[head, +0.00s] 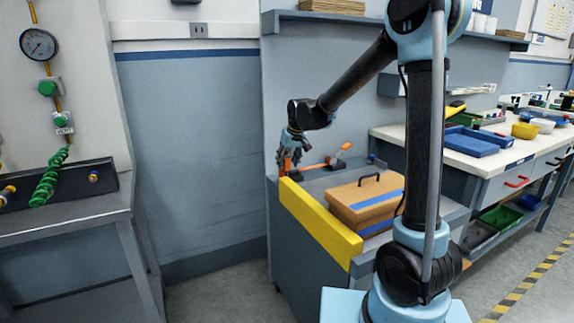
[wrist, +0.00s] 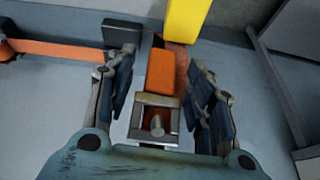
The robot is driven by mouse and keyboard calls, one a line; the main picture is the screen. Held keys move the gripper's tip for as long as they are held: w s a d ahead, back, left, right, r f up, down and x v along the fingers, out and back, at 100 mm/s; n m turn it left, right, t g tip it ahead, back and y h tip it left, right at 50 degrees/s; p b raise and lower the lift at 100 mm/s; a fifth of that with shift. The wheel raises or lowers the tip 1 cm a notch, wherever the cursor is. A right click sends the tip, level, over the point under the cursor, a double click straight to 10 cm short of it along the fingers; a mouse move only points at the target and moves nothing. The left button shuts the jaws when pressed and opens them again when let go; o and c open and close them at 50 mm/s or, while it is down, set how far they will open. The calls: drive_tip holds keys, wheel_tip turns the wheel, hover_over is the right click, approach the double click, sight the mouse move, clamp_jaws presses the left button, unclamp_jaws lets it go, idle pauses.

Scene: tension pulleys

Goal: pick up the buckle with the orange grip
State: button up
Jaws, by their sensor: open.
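The buckle (wrist: 158,116) has a metal frame and an orange grip (wrist: 160,72) and shows in the wrist view between the fingers of my gripper (wrist: 163,95). The fingers stand apart on either side of it, with a visible gap on the right. The orange grip also shows in the head view (head: 285,166), partly behind the fingers. My gripper (head: 287,158) points down over the left end of the grey bench. An orange strap (wrist: 60,50) runs left from near the buckle in the wrist view. Whether a finger touches the buckle is unclear.
A yellow bar (head: 318,222) edges the bench front, close to the buckle. A brown case with a black handle (head: 366,199) sits to the right on the bench. Another orange-handled piece (head: 344,150) stands at the strap's right end. A wall panel rises behind.

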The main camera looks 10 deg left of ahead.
drive_tip(key=shift+x, duration=0.75)
drive_tip(key=c, duration=1)
drive_tip(key=shift+c, duration=0.4)
drive_tip(key=shift+r, duration=0.45)
drive_tip(key=shift+s+d+r, duration=0.2)
drive_tip(key=s+d, duration=0.5)
drive_tip(key=s, duration=0.1)
wheel_tip(320, 180, up, 14)
drive_tip(key=shift+a, duration=0.2)
